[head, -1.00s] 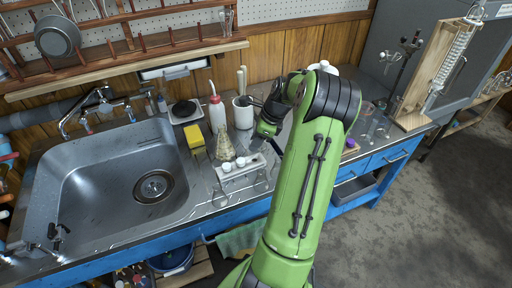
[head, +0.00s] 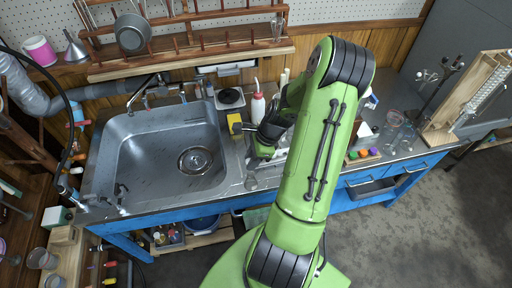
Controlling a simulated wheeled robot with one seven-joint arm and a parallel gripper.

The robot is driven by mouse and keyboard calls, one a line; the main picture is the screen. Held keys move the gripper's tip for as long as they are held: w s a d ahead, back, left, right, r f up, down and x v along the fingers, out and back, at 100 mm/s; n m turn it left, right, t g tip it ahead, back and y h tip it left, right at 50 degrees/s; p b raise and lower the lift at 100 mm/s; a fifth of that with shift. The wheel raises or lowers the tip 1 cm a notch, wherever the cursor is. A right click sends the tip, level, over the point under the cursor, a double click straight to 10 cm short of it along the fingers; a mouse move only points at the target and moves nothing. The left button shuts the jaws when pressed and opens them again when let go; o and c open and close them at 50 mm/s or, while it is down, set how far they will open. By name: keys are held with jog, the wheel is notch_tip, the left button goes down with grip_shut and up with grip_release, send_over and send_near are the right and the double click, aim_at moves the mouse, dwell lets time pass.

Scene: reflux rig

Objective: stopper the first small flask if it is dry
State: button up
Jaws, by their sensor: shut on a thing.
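My gripper (head: 251,180) is low over the counter, just right of the sink, pointing down. My own forearm and wrist cover much of the area around it. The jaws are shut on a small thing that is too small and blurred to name. A glassy grey shape shows at the fingertips; I cannot tell whether it is a flask. The small flasks are mostly hidden behind my arm, so I cannot see whether any is dry. Coloured stoppers, including an orange one (head: 363,153) and a green one (head: 374,151), stand in a row right of my arm.
The steel sink (head: 140,160) is left of my gripper. A yellow sponge (head: 235,123) and a white wash bottle (head: 258,107) stand behind it. Glass beakers (head: 394,119) and a wooden-framed condenser stand (head: 470,95) are on the right. A shelf with pegs (head: 190,57) hangs above.

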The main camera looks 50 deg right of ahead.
aim_at(248, 175)
notch_tip(248, 175, down, 4)
jog(key=b, duration=0.3)
jog(key=shift+r, duration=0.3)
jog(key=shift+d+r+p, duration=0.1)
jog(key=shift+r+p, duration=0.05)
jog(key=shift+p, duration=0.2)
jog(key=shift+f, duration=0.25)
jog(key=shift+f, duration=0.5)
jog(key=shift+f+b, duration=0.55)
jog(key=shift+b, duration=0.05)
dwell(0.5)
jog(key=o, duration=1.1)
